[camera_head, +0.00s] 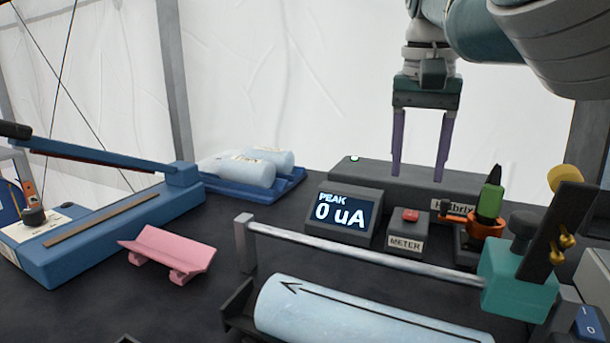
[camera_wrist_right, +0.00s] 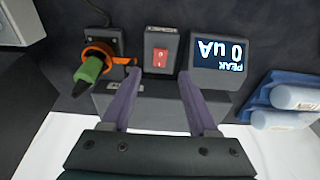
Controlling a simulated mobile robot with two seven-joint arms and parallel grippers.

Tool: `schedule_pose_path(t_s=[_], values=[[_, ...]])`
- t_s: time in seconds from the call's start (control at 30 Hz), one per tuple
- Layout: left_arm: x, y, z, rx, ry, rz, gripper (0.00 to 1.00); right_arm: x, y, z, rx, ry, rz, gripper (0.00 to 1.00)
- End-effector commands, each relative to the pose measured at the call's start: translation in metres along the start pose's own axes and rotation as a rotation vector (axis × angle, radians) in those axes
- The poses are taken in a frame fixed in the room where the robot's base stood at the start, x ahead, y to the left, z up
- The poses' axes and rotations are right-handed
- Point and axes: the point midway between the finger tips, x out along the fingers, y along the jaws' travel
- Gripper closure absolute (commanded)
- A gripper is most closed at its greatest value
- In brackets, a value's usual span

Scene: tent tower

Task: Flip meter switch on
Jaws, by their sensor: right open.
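The meter switch is a red rocker (camera_head: 410,215) on top of a small grey box labelled METER (camera_head: 405,241), right of the display. The display (camera_head: 342,214) is lit and reads PEAK 0 uA. My right gripper (camera_head: 421,172) points down with two purple fingers apart and empty, above and behind the meter box. In the right wrist view the red switch (camera_wrist_right: 159,57) lies beyond the open fingertips (camera_wrist_right: 159,72), roughly between them in the picture, and nothing touches it. The left gripper is not in view.
An orange holder (camera_head: 486,225) with a green-bodied tool (camera_head: 490,198) stands right of the meter box. A long grey box (camera_head: 400,180) runs behind it. A metal rail (camera_head: 360,251) and a pale cylinder (camera_head: 350,312) lie in front. A pink cradle (camera_head: 167,252) sits left.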

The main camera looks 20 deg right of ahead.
Motion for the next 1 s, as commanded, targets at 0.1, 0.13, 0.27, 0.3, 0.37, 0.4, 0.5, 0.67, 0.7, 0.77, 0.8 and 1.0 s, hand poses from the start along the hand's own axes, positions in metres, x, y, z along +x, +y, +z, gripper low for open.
schedule_pose_path(t_s=[0.1, 0.13, 0.27, 0.3, 0.37, 0.4, 0.5, 0.67, 0.7, 0.77, 0.8, 1.0], values=[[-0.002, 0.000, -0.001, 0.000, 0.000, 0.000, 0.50, -0.020, 0.000, -0.001, 0.000, 0.001, -0.002, 0.40], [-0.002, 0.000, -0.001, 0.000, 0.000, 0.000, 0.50, -0.023, 0.000, -0.001, 0.000, 0.002, -0.001, 0.40], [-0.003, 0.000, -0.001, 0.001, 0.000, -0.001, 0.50, -0.030, 0.000, 0.000, 0.001, 0.000, -0.001, 0.40], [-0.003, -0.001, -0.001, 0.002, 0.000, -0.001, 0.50, -0.031, 0.000, 0.000, 0.001, 0.000, -0.001, 0.40], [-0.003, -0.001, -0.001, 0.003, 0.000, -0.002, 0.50, -0.032, 0.000, 0.000, 0.000, 0.000, -0.001, 0.40], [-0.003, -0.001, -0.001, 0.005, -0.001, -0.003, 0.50, -0.032, 0.000, 0.000, 0.000, -0.001, -0.001, 0.40], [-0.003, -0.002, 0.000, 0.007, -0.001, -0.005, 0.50, -0.031, 0.000, 0.000, 0.000, -0.001, -0.001, 0.40], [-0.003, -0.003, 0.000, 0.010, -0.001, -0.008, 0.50, -0.031, 0.000, 0.000, 0.000, -0.001, -0.001, 0.40], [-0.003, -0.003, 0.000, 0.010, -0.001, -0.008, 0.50, -0.031, 0.000, 0.000, 0.000, -0.001, -0.001, 0.40], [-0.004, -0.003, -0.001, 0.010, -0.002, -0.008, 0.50, -0.033, 0.000, 0.000, 0.000, -0.001, -0.001, 0.40], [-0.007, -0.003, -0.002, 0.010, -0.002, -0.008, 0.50, -0.036, 0.000, -0.001, 0.000, -0.001, -0.001, 0.40], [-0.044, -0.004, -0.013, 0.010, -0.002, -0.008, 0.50, -0.075, 0.000, -0.006, 0.000, -0.001, -0.001, 0.40]])
